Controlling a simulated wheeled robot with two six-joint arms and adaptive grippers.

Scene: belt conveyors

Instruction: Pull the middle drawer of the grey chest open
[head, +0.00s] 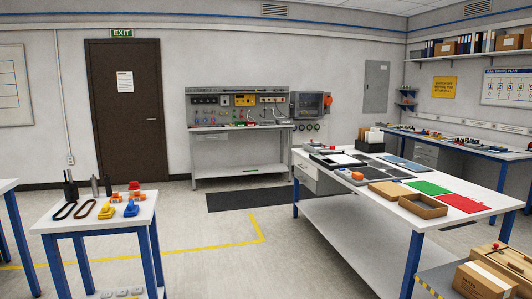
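A light grey drawer unit (318,180) hangs under the left end of the long white table, partly hidden by the tabletop and a blue leg. Another grey drawer unit (426,154) stands under the bench by the right wall, with its fronts small and partly covered by the table. I cannot tell which of them is the grey chest, and a middle drawer is too small to make out on either. No drawer is visibly pulled out. Neither of my grippers shows in the head view.
The long white table (478,190) holds trays, a red mat (465,203) and a green mat (428,187). A small blue-legged table (90,219) with parts stands at left. Cardboard boxes (487,281) are at lower right. Floor (225,245) between the tables is clear.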

